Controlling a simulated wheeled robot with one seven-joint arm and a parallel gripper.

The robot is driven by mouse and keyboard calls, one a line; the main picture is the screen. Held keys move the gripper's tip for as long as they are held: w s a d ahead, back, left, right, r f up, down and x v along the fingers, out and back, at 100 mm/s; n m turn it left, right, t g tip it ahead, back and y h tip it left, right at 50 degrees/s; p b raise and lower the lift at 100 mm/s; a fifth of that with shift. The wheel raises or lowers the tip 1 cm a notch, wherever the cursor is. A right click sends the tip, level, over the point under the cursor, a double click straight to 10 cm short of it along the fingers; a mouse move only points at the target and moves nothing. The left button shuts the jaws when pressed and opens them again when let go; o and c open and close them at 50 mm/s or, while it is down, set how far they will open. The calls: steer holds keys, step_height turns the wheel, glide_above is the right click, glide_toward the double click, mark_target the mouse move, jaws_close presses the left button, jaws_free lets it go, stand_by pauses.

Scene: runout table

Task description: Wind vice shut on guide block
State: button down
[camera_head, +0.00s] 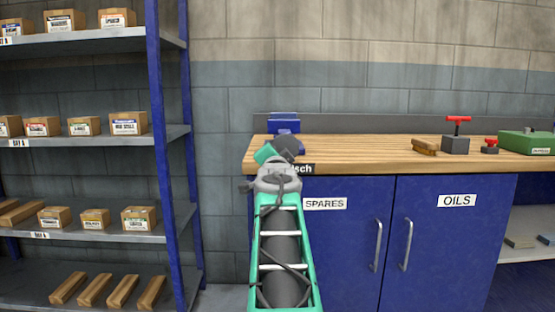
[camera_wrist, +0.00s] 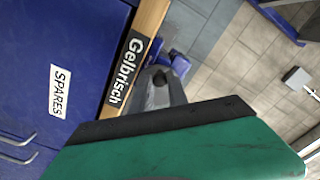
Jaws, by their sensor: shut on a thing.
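The blue vice (camera_head: 284,122) is at the left end of the wooden bench, partly hidden behind my green arm. In the wrist view a blue part of the vice (camera_wrist: 180,65) shows just beyond my gripper. My gripper (camera_wrist: 160,78) is at the bench's front edge beside the "Gelbrisch" sign, in front of the vice. Its grey fingers are closed on the vice handle, which is mostly hidden between them. In the head view my arm covers the fingertips. The guide block and the gap between the vice jaws cannot be made out.
The bench top (camera_head: 360,148) is clear right of the vice, up to a wooden block (camera_head: 425,147), red-handled tools (camera_head: 456,143) and a green box (camera_head: 525,142). Blue cupboards (camera_head: 335,240) stand below. A shelf rack (camera_head: 165,120) with boxes stands left.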

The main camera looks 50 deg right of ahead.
steer(key=shift+r+m, duration=0.15)
steer(key=shift+m, duration=0.25)
steer(key=m, duration=0.1)
steer(key=r+m, duration=0.1)
steer(key=m, duration=0.1)
steer(key=shift+m, duration=0.3)
steer(key=shift+r+m, duration=0.3)
steer(key=shift+m, duration=0.8)
steer(key=shift+r+m, duration=0.25)
steer(key=shift+m, duration=0.85)
steer(key=c, duration=1.4)
jaws_free()
